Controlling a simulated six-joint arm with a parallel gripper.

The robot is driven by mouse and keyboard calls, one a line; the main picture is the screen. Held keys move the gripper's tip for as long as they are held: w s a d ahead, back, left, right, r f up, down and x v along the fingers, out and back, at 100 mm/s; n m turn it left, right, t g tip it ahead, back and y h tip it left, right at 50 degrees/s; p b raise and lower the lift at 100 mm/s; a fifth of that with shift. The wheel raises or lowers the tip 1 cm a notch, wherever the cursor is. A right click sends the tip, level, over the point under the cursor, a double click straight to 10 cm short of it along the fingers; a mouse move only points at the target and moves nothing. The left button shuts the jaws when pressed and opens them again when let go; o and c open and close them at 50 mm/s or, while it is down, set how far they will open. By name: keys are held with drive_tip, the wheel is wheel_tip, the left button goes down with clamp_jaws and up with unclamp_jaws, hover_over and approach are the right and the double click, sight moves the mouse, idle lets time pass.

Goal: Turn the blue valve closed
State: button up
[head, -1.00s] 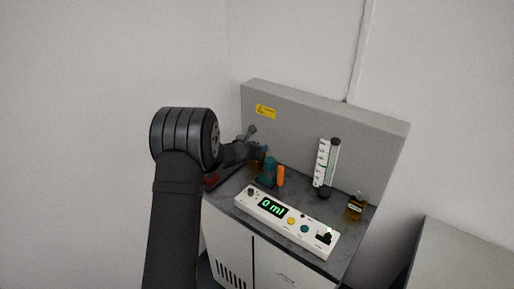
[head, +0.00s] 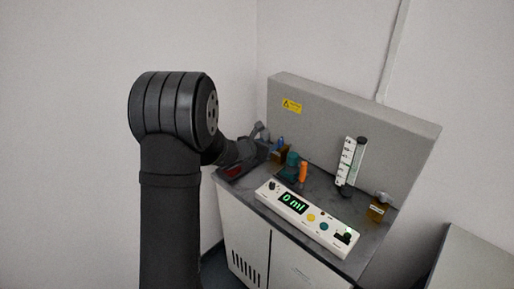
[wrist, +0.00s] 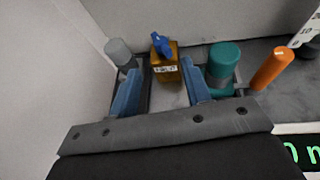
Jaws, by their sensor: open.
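The blue valve (wrist: 161,45) sits on top of an amber block with a white label (wrist: 166,70). In the wrist view it lies just beyond my gripper (wrist: 160,72), roughly in line with the gap between the two blue fingers. The fingers are apart with nothing between them, and I see no contact with the valve. In the head view the blue valve (head: 281,142) shows small, just right of my gripper (head: 264,140) at the back left of the bench. Part of the amber block is hidden there by my gripper.
A teal cylinder (wrist: 225,60) with an orange handle (wrist: 271,68) stands close on the right, and a grey cylinder (wrist: 119,52) on the left. A white panel reading 0 ml (head: 306,218) lies in front. A graduated tube (head: 348,165) and another amber bottle (head: 377,210) stand right.

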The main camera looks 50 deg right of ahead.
drive_tip(key=v, duration=0.6)
drive_tip(key=shift+w+d, duration=0.1)
drive_tip(key=shift+d, duration=0.05)
drive_tip(key=m+g, duration=0.4)
drive_tip(key=g, duration=0.1)
approach(280, 141)
drive_tip(key=x, duration=1)
drive_tip(key=shift+d+f, duration=0.1)
drive_tip(key=shift+d, duration=0.2)
clamp_jaws()
